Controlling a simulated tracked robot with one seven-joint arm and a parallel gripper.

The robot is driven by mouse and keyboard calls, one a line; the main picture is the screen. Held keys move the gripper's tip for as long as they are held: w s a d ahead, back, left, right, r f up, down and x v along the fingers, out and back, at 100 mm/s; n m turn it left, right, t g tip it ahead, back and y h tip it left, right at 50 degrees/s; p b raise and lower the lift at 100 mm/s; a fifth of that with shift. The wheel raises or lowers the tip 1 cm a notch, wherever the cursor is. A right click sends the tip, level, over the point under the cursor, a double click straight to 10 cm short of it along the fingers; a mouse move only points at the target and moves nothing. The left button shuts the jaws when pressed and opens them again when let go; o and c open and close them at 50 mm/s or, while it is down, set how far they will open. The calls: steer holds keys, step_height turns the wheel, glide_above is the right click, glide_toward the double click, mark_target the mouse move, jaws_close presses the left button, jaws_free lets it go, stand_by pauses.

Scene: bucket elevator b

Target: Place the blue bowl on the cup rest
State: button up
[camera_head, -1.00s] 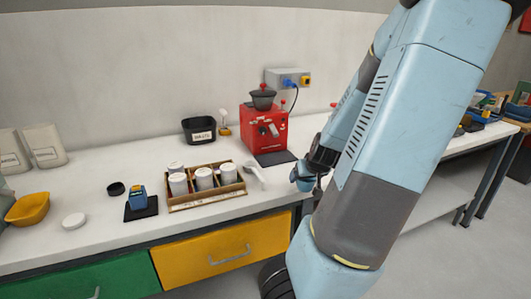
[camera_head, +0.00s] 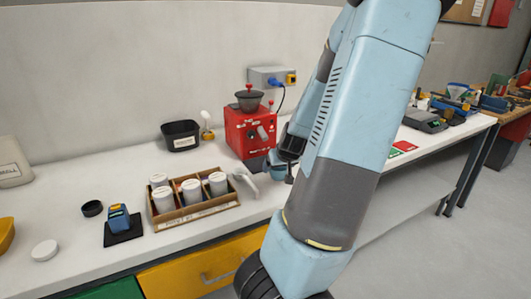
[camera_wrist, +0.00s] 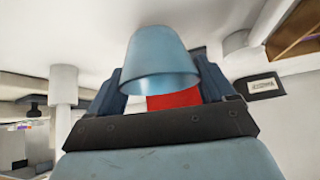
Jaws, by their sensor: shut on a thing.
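The blue bowl (camera_wrist: 158,62) is held between the jaws of my gripper (camera_wrist: 160,88) in the wrist view, which appears upside down. In the head view the bowl (camera_head: 276,166) shows partly behind my arm, with my gripper (camera_head: 290,160) on it. The bowl is in front of the red machine (camera_head: 246,132). A dark flat plate at the machine's foot, which looks like the cup rest (camera_head: 255,164), is mostly visible beside the bowl. I cannot tell whether the bowl touches it.
A white-handled tool (camera_head: 246,182) lies just left of the bowl. A wooden tray (camera_head: 205,212) with several white jars stands further left. A black bin (camera_head: 181,136) is at the back. The counter's front edge is close to my arm.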

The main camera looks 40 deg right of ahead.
steer(key=shift+w+d, duration=0.95)
steer(key=shift+w, duration=1.2)
steer(key=shift+w+d, duration=0.95)
steer(key=shift+w, duration=1.15)
steer(key=shift+w+d, duration=0.95)
steer(key=shift+w, duration=1.2)
steer(key=shift+w+d+f, duration=0.1)
steer(key=shift+w+f, duration=0.05)
steer(key=shift+w, duration=0.05)
steer(key=shift+f, duration=0.6)
steer(key=shift+s+f, duration=0.1)
steer(key=o, duration=1.1)
steer(key=shift+c, duration=0.2)
